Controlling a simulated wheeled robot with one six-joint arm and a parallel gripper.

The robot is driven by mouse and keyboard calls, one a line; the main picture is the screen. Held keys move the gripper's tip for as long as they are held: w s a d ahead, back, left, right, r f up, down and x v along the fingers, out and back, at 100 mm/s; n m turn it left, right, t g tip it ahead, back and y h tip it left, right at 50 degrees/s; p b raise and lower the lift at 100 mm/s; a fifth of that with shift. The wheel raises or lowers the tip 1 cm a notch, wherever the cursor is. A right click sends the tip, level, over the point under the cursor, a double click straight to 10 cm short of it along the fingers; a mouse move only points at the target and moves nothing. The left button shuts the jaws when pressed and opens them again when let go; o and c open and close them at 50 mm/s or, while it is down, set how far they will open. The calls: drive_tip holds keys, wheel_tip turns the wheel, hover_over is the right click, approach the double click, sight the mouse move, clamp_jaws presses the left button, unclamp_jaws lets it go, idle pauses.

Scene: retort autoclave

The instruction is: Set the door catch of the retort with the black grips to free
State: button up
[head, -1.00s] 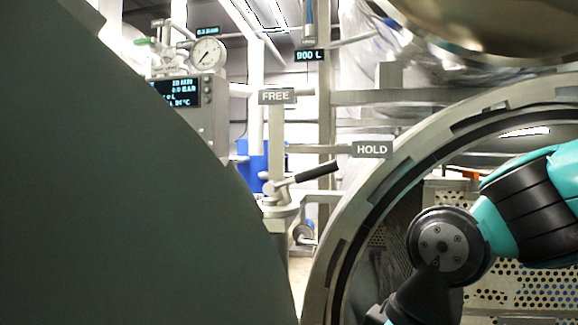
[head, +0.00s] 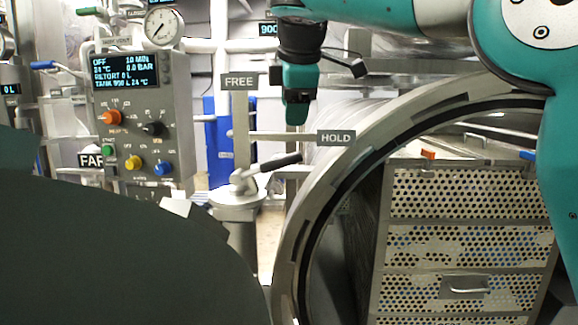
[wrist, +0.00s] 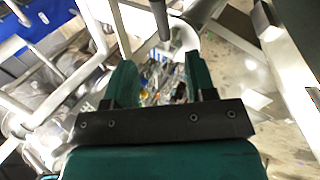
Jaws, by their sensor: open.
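The door catch is a metal lever with a black grip (head: 275,163) on a post (head: 238,197) beside the retort's round opening (head: 300,215). The lever points right and slightly up, on the side of the HOLD sign (head: 336,137). The FREE sign (head: 239,81) stands above the pivot, to the left. My gripper (head: 296,118) points down above the black grip in the head view, apart from it in the picture. In the wrist view its two teal fingers (wrist: 158,78) are spread with nothing held between them. A dark rod shows beyond the fingertips; I cannot tell whether it is the grip.
A control panel (head: 140,120) with a screen and coloured knobs stands at left, below a gauge (head: 163,27). A large dark rounded surface (head: 110,260) fills the lower left. A perforated basket stack (head: 455,235) sits inside the opening.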

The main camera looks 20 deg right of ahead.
sight(289, 156)
drive_tip(key=b+x, duration=0.5)
drive_tip(key=x, duration=0.9)
drive_tip(key=shift+f, duration=0.15)
drive_tip(key=shift+c, duration=0.3)
clamp_jaws()
